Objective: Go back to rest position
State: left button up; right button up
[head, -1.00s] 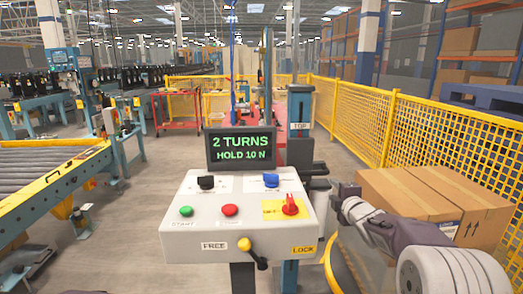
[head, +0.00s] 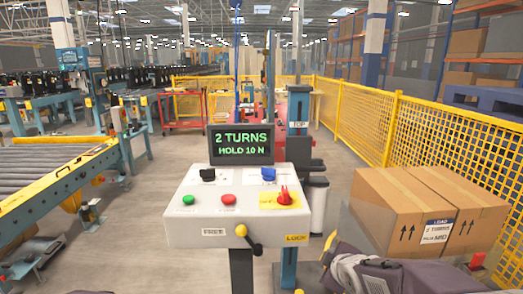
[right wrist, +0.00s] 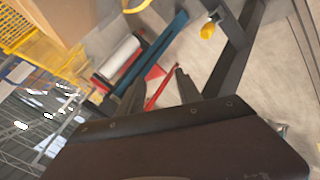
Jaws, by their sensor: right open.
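My right gripper (right wrist: 158,90) shows in the right wrist view with its two dark fingers apart and nothing between them. Floor and a red bar lie beyond the fingers. In the head view my right arm is low at the bottom right, in front of the carton, and its gripper cannot be made out there. My left gripper is not in view. The control console (head: 238,213) stands at the centre, clear of my right arm. Its screen (head: 240,145) reads "2 TURNS HOLD 10 N".
A cardboard carton (head: 395,205) with a label sits at the right beside a yellow mesh fence (head: 365,120). A roller conveyor (head: 50,170) runs along the left. The console carries green and red buttons, a red switch (head: 285,197) and a yellow-knobbed lever (head: 242,231). Floor between conveyor and console is open.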

jog(key=s+f+m+g, duration=0.4)
jog(key=s+f+m, duration=0.15)
jog(key=s, duration=0.55)
jog(key=s+f+m+g, duration=0.45)
jog(key=s+f, duration=0.25)
jog(key=s, duration=0.4)
notch_tip(320, 180, up, 24)
jog(key=m+p, duration=0.1)
jog(key=p, duration=2.3)
jog(key=shift+a+r+m, duration=0.15)
jog(key=shift+a+m, duration=0.2)
jog(key=shift+m, duration=0.05)
